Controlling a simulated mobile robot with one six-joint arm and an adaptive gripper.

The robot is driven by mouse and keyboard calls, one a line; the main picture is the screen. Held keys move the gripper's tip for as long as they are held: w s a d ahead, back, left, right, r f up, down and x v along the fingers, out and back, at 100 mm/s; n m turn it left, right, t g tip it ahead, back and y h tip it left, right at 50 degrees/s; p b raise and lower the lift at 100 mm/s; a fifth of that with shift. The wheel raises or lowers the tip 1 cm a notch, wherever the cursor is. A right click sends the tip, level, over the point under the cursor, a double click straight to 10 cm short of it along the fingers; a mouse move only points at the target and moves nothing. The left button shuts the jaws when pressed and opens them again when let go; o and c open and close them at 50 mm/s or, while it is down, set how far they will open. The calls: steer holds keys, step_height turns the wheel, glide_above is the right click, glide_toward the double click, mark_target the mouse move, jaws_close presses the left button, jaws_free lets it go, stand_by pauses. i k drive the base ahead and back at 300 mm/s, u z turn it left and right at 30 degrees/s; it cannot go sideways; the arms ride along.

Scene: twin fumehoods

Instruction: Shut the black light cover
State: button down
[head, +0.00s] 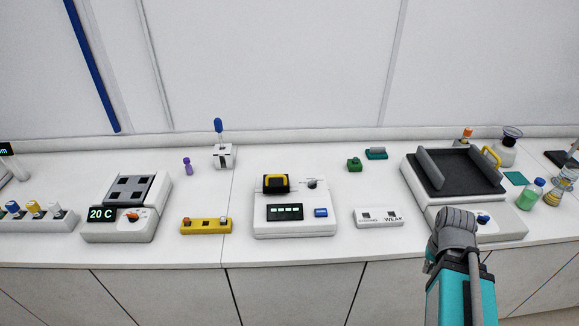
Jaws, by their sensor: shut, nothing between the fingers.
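A small black cover with a yellow frame (276,183) stands at the back left of the white instrument (261,230) in the middle of the bench. It looks raised, but its exact angle is hard to judge. The instrument also has a dark display, a blue button and a black knob on its top. My arm, teal and grey, rises at the lower right in front of the bench, well to the right of the instrument. The fingers of my gripper do not show.
A white control box (379,218) and a green block (354,164) lie right of the instrument. A yellow strip (206,226) lies left of it. A large device with a dark tray (412,172) stands behind my arm. Bench in front of the instrument is clear.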

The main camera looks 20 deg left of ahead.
mark_target(274, 183)
steer(key=z, duration=0.55)
steer(key=k, duration=1.3)
steer(key=u, duration=0.85)
steer(key=i, duration=0.95)
steer(key=u, duration=0.05)
